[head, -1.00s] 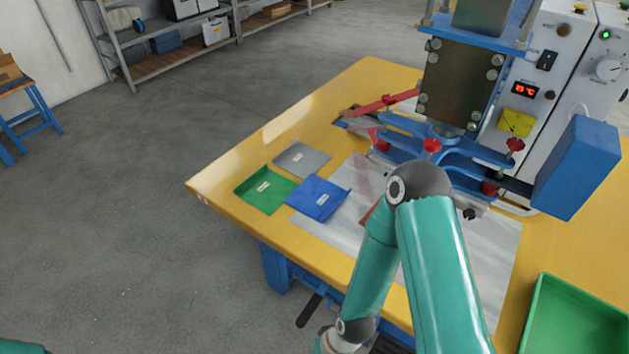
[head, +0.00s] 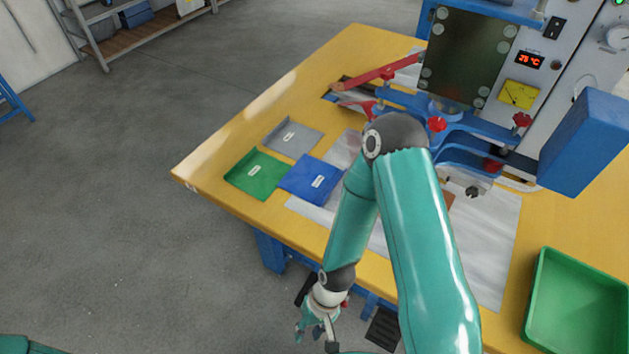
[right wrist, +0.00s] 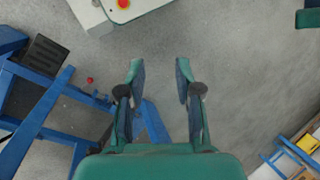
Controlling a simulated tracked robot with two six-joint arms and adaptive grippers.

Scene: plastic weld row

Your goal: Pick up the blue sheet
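The blue sheet (head: 312,179) lies flat on the yellow table, with a small white label on it. It lies beside a green sheet (head: 258,173) and a grey sheet (head: 292,138). My right gripper (head: 312,330) hangs low in front of the table edge, apart from the sheets. In the right wrist view my right gripper (right wrist: 160,75) is open, with nothing between its fingers and grey floor behind. My left gripper is not in view; only a bit of my left arm shows at the bottom left of the head view.
A press machine (head: 470,60) with blue clamps and a red lever (head: 385,73) stands at the table's back right. A white mat (head: 485,240) lies before it. A green tray (head: 575,305) is at the right. Bare yellow table (head: 235,135) surrounds the sheets' left side.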

